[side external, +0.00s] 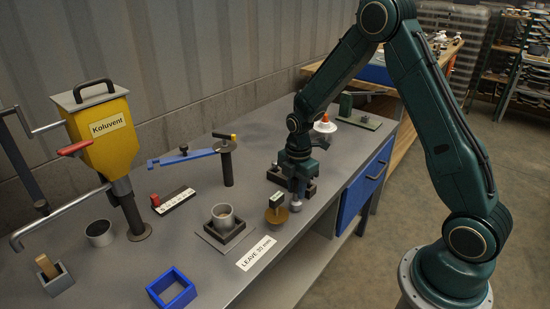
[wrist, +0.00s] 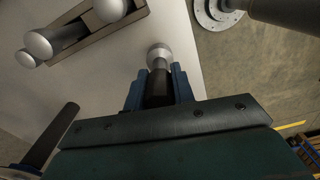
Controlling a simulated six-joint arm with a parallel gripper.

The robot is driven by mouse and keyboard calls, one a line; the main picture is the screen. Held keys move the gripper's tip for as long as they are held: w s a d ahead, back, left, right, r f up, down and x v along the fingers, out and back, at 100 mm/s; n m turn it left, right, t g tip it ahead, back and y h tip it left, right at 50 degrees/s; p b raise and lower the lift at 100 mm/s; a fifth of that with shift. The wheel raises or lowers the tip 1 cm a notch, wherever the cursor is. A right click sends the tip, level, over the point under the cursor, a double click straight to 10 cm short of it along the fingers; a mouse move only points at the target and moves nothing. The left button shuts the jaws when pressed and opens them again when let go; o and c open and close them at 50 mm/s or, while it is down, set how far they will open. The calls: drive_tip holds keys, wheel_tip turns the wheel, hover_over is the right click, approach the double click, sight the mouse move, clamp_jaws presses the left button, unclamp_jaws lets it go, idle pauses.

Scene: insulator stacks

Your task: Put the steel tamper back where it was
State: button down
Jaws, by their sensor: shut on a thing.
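My gripper (wrist: 158,88) is shut on a steel tamper (wrist: 158,54) with a dark handle and a bright rounded end. In the side view my gripper (side external: 298,184) holds the tamper (side external: 294,206) with its steel end down, near the bench's front edge; whether it touches the bench is unclear. A dark tray (wrist: 95,30) lies to the upper left in the wrist view, apart from the held tamper. Several similar steel-ended pieces (wrist: 38,45) are at it. In the side view the tray (side external: 311,189) is partly hidden behind my gripper.
A brass-coloured piece with a green block (side external: 277,214) stands close left of my gripper. A steel cup (side external: 223,215) sits in a dark holder. A white label (side external: 256,252) lies near the edge.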

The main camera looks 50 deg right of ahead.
drive_tip(key=shift+f, duration=0.3)
drive_tip(key=shift+f, duration=0.15)
drive_tip(key=c, duration=1.2)
unclamp_jaws()
drive_tip(key=shift+o, duration=0.2)
wheel_tip(320, 180, up, 12)
drive_tip(key=shift+f, duration=0.2)
drive_tip(key=shift+r, duration=0.35)
